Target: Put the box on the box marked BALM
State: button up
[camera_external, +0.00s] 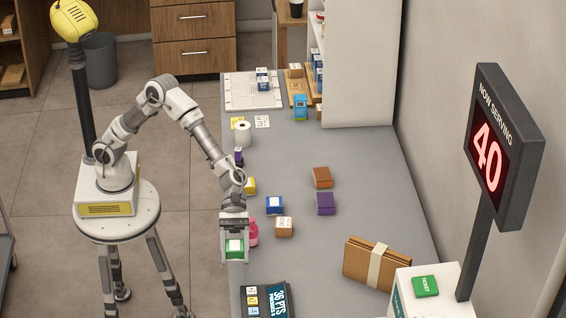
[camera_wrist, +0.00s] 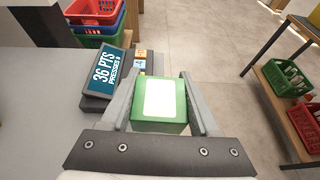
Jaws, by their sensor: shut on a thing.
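My gripper (camera_external: 235,256) is shut on a green box (camera_external: 234,246) with a white label on top, at the near left edge of the grey counter. In the wrist view the green box (camera_wrist: 159,105) sits between both fingers. I cannot tell its height above the counter. No lettering reading BALM is legible in either view. Candidates on the counter are a tan box with a pale label (camera_external: 284,227) and a blue box with a white label (camera_external: 274,205), both to the right of and beyond my gripper.
A pink item (camera_external: 253,233) is close beside my gripper. A yellow box (camera_external: 250,186), brown box (camera_external: 322,177) and purple box (camera_external: 325,203) lie farther back. A display reading 36 PTS (camera_external: 270,301) is in front; a brown folder (camera_external: 376,263) lies right. The counter's middle right is clear.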

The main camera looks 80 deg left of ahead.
jog(key=w+a+r, duration=0.1)
jog(key=w+a, duration=0.1)
jog(key=a, duration=0.4)
jog(key=w+a+r, duration=0.2)
jog(key=a, duration=0.5)
jog(key=b, duration=0.3)
send_over(275, 207)
jog(key=shift+n+t, duration=0.3)
jog(key=shift+t, duration=0.1)
notch_tip(275, 207, down, 6)
jog(key=shift+a+r, duration=0.1)
notch_tip(275, 207, down, 4)
jog(key=shift+f+b, duration=0.1)
jog(key=shift+b, duration=0.75)
jog(key=o, duration=1.4)
jog(key=shift+f, duration=0.1)
